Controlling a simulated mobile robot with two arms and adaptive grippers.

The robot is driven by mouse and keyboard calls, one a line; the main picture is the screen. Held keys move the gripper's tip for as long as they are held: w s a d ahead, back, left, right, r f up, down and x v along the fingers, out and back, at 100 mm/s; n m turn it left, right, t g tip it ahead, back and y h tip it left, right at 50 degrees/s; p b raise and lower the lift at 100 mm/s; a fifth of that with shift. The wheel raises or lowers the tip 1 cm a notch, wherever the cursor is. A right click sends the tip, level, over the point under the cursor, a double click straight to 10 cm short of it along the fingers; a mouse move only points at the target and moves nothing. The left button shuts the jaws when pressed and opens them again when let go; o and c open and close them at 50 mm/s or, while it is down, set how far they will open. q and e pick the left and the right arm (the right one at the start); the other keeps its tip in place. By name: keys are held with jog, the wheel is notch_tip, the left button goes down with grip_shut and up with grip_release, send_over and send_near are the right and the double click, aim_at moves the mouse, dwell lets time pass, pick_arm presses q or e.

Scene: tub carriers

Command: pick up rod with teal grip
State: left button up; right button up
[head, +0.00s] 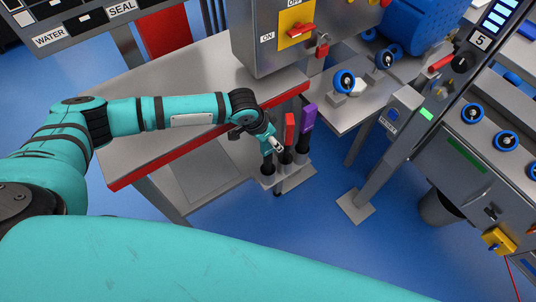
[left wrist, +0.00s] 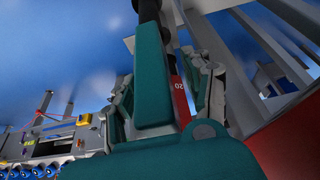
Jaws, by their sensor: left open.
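The rod with the teal grip (head: 267,150) stands upright in a grey rod holder (head: 286,180), leftmost of the rods there. My left gripper (head: 270,140) is at its top, partly covering it. In the left wrist view the teal grip (left wrist: 152,85) fills the middle, with one open finger on each side. I cannot tell whether either finger touches it. The rod's dark shaft (left wrist: 150,10) shows beyond the grip. My right gripper is not in view.
A rod with a red grip (head: 289,128) stands close beside the teal one, and a purple-gripped rod (head: 308,117) stands right of that. A grey bench (head: 170,75) with a red edge lies behind my left forearm. Blue floor is clear in front of the holder.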

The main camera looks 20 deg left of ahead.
pick_arm(q)
jog(key=shift+f, duration=0.15)
grip_shut()
dwell(0.4)
